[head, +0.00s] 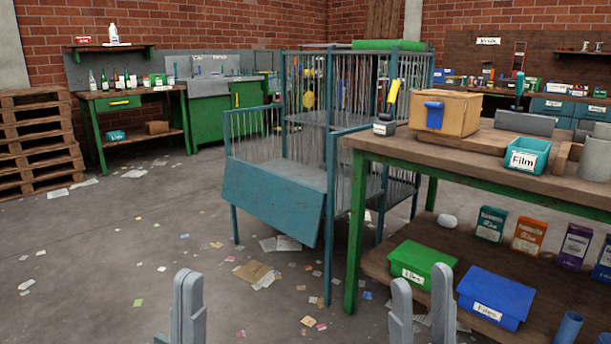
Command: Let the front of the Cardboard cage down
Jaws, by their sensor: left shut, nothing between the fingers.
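A teal metal cage (328,106) with thin wire bars stands on the floor in the middle of the head view. No cardboard label is readable on it. Its solid teal front panel (265,203) hangs down from the front edge of the lower deck, its bottom edge tilted a little outward. The space above the lower deck is open at the front. My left gripper (188,275) is shut and empty at the bottom of the view, well short of the cage. My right gripper (422,278) is open and empty, in front of the workbench's lower shelf.
A green-legged workbench (480,170) stands close against the cage's right side, with a cardboard box (447,112) and Film bin (527,155) on top. Green (422,265) and blue (495,297) lidded boxes sit below. Scraps litter the floor; open floor lies left.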

